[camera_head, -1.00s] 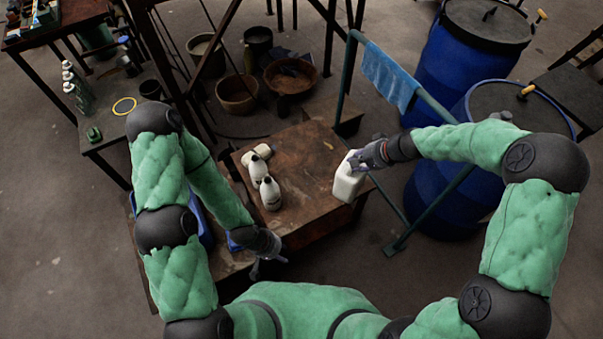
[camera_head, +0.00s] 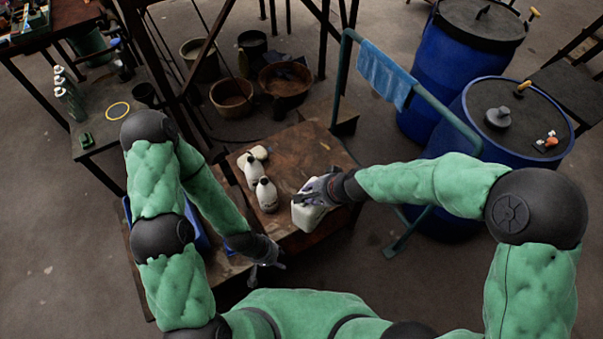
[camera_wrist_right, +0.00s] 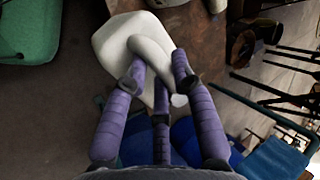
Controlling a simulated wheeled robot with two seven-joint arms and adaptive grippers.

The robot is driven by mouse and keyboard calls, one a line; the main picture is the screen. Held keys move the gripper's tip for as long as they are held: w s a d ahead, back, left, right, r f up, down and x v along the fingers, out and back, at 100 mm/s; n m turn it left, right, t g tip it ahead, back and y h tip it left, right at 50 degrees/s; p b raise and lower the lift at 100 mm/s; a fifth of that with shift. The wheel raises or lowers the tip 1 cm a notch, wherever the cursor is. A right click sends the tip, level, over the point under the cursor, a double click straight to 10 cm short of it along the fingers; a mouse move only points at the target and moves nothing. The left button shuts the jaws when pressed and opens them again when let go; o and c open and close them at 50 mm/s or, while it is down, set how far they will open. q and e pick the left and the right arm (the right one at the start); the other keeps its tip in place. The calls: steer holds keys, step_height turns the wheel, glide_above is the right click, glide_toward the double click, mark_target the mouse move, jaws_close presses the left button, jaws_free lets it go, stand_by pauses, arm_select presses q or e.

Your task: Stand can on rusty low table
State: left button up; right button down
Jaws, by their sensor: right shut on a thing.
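The can (camera_head: 307,215) is a white canister. My right gripper (camera_head: 318,192) is shut on its handle, and the wrist view shows the fingers (camera_wrist_right: 158,75) around the handle of the can (camera_wrist_right: 115,45). The can is upright or nearly so at the near right part of the rusty low table (camera_head: 310,160). I cannot tell whether its base touches the top. My left gripper (camera_head: 266,270) is open and empty, low beside the table's near left corner.
The table's middle and back are bare. A green rail (camera_head: 440,118) with a blue cloth (camera_head: 385,73) and blue barrels (camera_head: 455,75) stand to the right.

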mark_target(312, 177)
steer(key=w+f, duration=0.1)
steer(key=w, duration=0.1)
steer(key=w+f, duration=0.1)
steer(key=w, duration=0.2)
steer(key=w+f+b, duration=0.1)
steer(key=w+f, duration=0.1)
steer(key=w, duration=0.1)
steer(key=shift+w, duration=0.2)
steer(key=w+f+b, duration=0.4)
steer(key=w+f, duration=0.1)
steer(key=f, duration=0.3)
steer(key=shift+w+f+b, duration=0.15)
steer(key=shift+f+b, duration=0.2)
steer(key=shift+f, duration=0.05)
steer(key=shift+f, duration=0.2)
steer(key=c, duration=1)
jaws_free()
steer(key=shift+c, duration=0.2)
